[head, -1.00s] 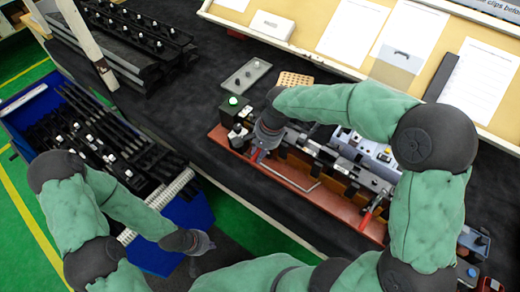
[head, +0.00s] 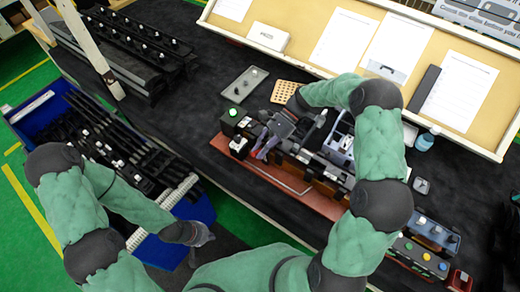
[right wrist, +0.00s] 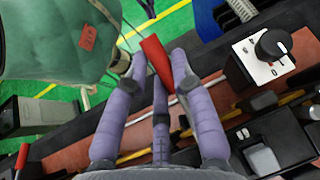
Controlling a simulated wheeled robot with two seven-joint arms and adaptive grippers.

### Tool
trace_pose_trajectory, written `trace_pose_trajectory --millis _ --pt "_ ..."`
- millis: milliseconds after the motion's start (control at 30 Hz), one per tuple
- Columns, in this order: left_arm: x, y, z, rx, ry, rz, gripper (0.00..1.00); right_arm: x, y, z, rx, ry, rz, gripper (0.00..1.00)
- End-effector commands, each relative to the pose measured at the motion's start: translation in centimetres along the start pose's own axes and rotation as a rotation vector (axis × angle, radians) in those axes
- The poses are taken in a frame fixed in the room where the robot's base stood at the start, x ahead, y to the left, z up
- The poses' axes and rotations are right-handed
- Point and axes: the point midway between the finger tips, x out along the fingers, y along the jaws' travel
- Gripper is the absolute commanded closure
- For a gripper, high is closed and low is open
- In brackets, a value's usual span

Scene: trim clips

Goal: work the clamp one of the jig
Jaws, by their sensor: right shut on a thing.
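The jig is a long fixture on a red-brown base (head: 297,206) on the dark bench. My right gripper (head: 265,150) is over its left end, and its purple fingers point down to the jig. In the right wrist view, the gripper (right wrist: 154,72) is shut on a red clamp handle (right wrist: 155,58), which sticks out between the fingertips. The rest of that clamp is hidden by the fingers. My left gripper (head: 202,240) hangs low at the left, away from the jig, beside the blue bin; its fingers are too small and dark to read.
A blue bin (head: 190,212) of black trim strips stands at the left. A grey tray (head: 245,84) and a perforated tan block (head: 289,92) lie behind the jig. A black box with a green button (head: 233,112) sits at the jig's left end. A button panel (head: 422,256) is at the right.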

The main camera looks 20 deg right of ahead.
Motion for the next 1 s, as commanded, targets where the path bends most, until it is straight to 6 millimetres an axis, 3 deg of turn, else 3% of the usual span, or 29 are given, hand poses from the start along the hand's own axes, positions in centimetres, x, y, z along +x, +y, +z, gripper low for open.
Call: trace_pose_trajectory --millis 400,967,1000 --pt "-0.76 0.27 0.03 0.000 0.000 0.000 1.00 -0.81 -0.20 0.24 0.037 -0.190 -0.014 1.00" --pt "-0.81 0.29 0.03 0.000 0.000 0.000 1.00 -0.84 -0.17 0.25 0.044 -0.219 -0.015 1.00" --pt "-0.81 0.29 0.03 0.000 0.000 0.000 1.00 -0.83 -0.17 0.25 0.044 -0.218 -0.015 0.69"
